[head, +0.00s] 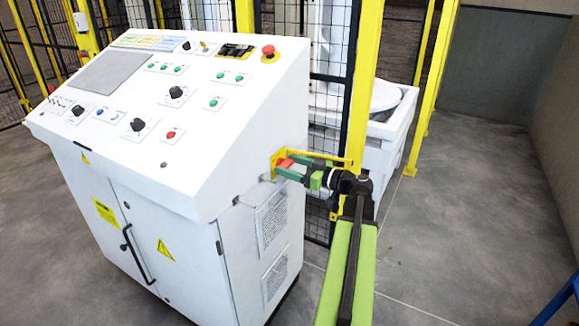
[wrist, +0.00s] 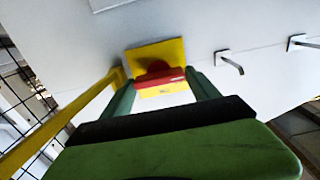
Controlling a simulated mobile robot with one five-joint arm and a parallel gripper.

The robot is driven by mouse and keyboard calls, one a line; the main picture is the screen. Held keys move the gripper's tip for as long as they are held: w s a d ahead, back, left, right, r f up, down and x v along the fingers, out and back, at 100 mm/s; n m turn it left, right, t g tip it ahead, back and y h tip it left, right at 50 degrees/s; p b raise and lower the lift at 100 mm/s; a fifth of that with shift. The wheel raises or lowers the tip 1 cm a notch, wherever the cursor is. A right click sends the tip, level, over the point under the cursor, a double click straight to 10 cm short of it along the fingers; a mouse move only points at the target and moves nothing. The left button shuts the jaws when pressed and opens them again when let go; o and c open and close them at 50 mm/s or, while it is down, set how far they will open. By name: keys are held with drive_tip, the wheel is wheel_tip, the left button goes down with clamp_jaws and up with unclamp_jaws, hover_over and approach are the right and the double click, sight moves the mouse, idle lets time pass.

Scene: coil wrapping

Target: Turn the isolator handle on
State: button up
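The isolator handle (wrist: 160,80) is a red grip on a yellow plate (wrist: 158,54) on the side face of the white control cabinet. In the head view the red handle (head: 285,163) shows at the cabinet's right side. My gripper (head: 291,172) has green fingers and reaches the handle from the right. In the wrist view the fingertips of my gripper (wrist: 160,84) stand one on each side of the red handle, with no clear gap seen. The handle's far part and the exact finger contact are partly hidden.
A yellow bar (wrist: 60,122) runs close beside the gripper's left finger. Two small hooked metal fittings (wrist: 230,62) are right of the plate. The white cabinet (head: 215,130) stands by a black mesh fence (head: 325,120) with a yellow post (head: 365,70). Grey floor (head: 470,200) is clear to the right.

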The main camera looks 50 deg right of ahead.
drive_tip(key=c, duration=0.9)
drive_tip(key=shift+m, duration=0.4)
drive_tip(key=m, duration=0.3)
drive_tip(key=shift+d+m, duration=0.1)
drive_tip(key=shift+m, duration=0.3)
drive_tip(key=m, duration=0.4)
drive_tip(key=shift+d+f+m, duration=0.1)
drive_tip(key=shift+m, duration=0.2)
drive_tip(key=m, duration=0.4)
drive_tip(key=shift+f, duration=0.1)
drive_tip(key=m, duration=0.4)
drive_tip(key=shift+m, duration=0.3)
drive_tip(key=shift+f, duration=0.1)
